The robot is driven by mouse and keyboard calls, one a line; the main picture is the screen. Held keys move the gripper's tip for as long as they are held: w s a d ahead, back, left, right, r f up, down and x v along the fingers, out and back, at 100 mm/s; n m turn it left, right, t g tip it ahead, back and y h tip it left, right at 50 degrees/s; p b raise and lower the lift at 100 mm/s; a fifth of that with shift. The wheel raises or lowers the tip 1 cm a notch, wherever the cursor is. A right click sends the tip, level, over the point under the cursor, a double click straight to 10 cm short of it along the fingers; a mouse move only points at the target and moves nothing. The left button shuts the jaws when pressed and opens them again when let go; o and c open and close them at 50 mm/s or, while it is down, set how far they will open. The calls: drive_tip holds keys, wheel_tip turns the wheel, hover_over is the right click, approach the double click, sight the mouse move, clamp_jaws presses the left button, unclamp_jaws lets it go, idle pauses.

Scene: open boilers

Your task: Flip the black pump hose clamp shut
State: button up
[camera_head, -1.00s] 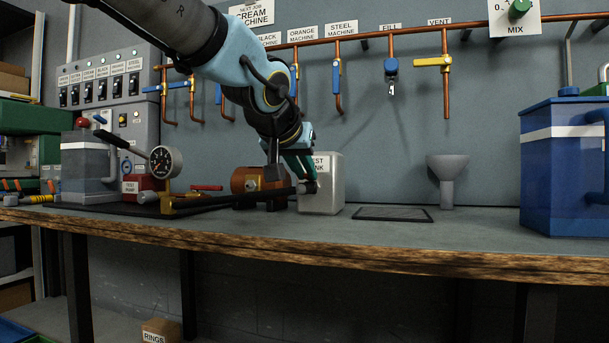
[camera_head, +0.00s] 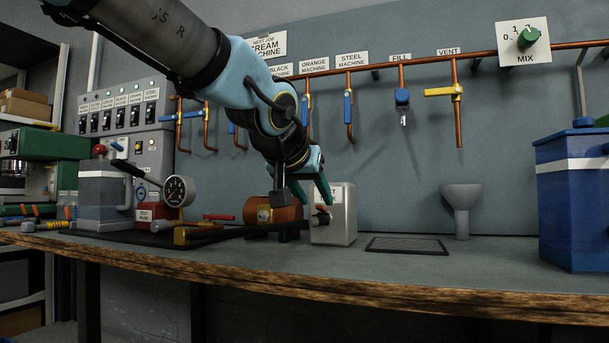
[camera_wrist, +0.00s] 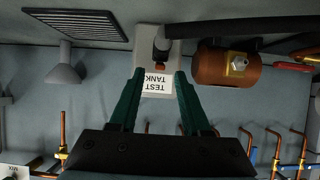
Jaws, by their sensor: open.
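The black pump hose (camera_head: 235,232) runs right along the bench from the test pump (camera_head: 150,213) to a dark fitting (camera_head: 322,214) at the front of the grey test tank (camera_head: 343,225). In the wrist view the fitting (camera_wrist: 163,42) is a dark upright shape, with a small orange-red part below it. I cannot tell which part is the clamp, or its position. My gripper (camera_head: 304,200) is open and empty, reaching down at the tank. In the wrist view its green fingers (camera_wrist: 160,76) stand either side of the "TEST TANK" label. Contact cannot be told.
A copper cylinder (camera_head: 275,214) with a brass fitting stands left of the tank. A pressure gauge (camera_head: 178,191) stands further left. A dark grate (camera_head: 408,245), a grey funnel (camera_head: 461,207) and a blue tank (camera_head: 575,205) are to the right. The bench front (camera_head: 400,285) is clear.

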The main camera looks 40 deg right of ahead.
drive_tip(key=p+v, duration=0.8)
drive_tip(key=p, duration=0.1)
drive_tip(key=shift+a, duration=0.1)
